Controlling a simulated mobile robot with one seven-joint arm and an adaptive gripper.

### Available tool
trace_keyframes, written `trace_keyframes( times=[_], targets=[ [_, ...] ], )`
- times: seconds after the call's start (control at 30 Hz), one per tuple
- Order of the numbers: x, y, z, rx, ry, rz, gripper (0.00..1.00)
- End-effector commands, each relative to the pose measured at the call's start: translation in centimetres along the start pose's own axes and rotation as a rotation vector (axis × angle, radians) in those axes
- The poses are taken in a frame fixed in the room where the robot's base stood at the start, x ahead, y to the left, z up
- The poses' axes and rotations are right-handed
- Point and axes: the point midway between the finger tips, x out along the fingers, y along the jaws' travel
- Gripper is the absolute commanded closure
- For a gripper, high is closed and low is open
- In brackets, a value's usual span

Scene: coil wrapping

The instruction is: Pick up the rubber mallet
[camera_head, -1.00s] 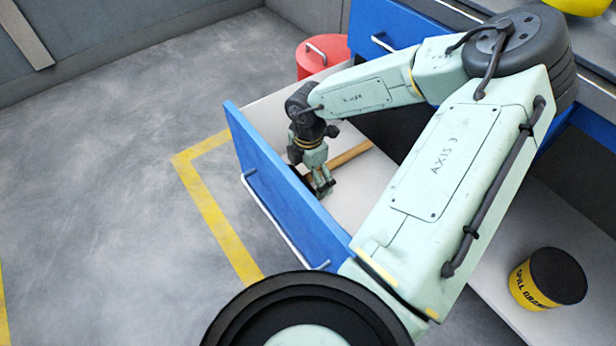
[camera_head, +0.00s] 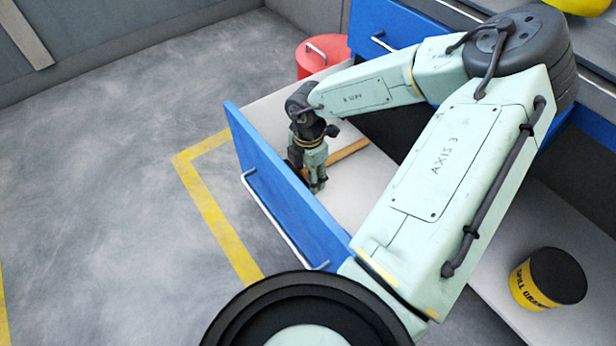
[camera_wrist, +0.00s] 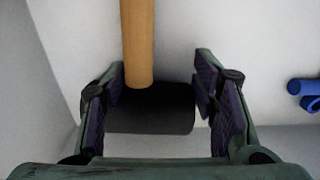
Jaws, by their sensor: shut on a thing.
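The rubber mallet has a wooden handle (camera_head: 348,151) and lies in the open drawer (camera_head: 345,208). In the wrist view, its handle (camera_wrist: 138,45) runs away from me and its black head (camera_wrist: 150,117) sits between my two fingers. My gripper (camera_head: 318,187) points down inside the drawer, close behind the blue front panel. The arm hides the head in the head view.
The blue drawer front (camera_head: 285,195) with its bar handle stands close to my gripper. A red canister (camera_head: 318,52) is beyond the drawer. A yellow and black can (camera_head: 548,279) stands at the lower right. A blue object (camera_wrist: 305,94) shows at the wrist view's right edge.

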Motion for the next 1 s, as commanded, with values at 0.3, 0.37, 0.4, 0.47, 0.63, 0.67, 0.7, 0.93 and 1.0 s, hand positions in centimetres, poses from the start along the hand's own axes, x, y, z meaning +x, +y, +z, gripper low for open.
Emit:
trace_keyframes(
  times=[0.3, 0.37, 0.4, 0.47, 0.63, 0.67, 0.7, 0.93, 1.0],
  targets=[
    [0.0, 0.1, 0.0, 0.0, 0.0, 0.002, 0.83],
    [0.0, 0.1, 0.0, 0.0, 0.0, 0.002, 0.87],
    [0.0, 0.1, 0.0, 0.0, 0.0, 0.002, 0.9],
    [0.0, 0.1, 0.0, 0.0, 0.0, 0.002, 0.94],
    [-0.1, 0.1, 0.0, 0.0, 0.0, 0.004, 1.0],
    [-0.1, 0.1, 0.0, 0.0, 0.0, 0.004, 1.0],
    [-0.1, 0.1, 0.0, 0.0, 0.0, 0.003, 1.0],
    [-0.7, 0.1, 0.1, 0.0, -0.002, 0.004, 1.0],
    [-1.6, 0.2, 0.1, 0.0, -0.004, 0.006, 1.0]
  ],
)
